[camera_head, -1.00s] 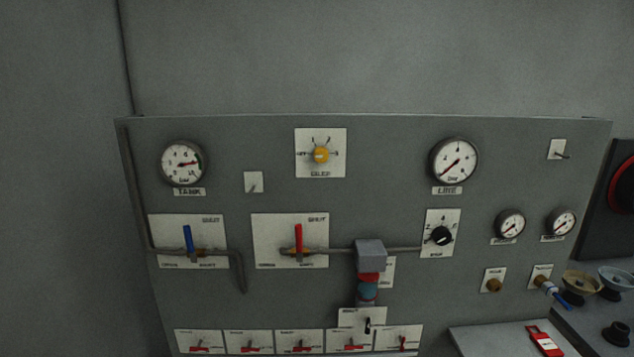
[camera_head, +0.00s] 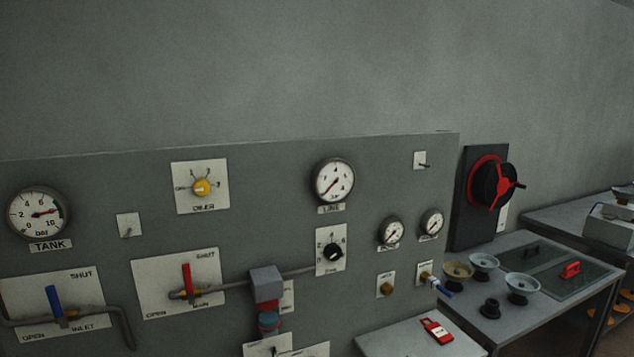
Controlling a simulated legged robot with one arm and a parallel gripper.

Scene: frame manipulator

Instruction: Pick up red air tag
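A red tag (camera_head: 437,330) with a white label lies flat on a light grey table (camera_head: 390,343) at the lower right, in front of the panel. It looks like the red air tag, but its print is too small to read. Nothing touches it and it shows whole. My gripper is not in view.
The grey panel (camera_head: 90,180) carries gauges, a blue lever (camera_head: 54,301), a red lever (camera_head: 187,277) and knobs. To the right stand a table with several bowls (camera_head: 519,285) and a red handle (camera_head: 570,270), and a red handwheel (camera_head: 492,183) on a dark plate.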

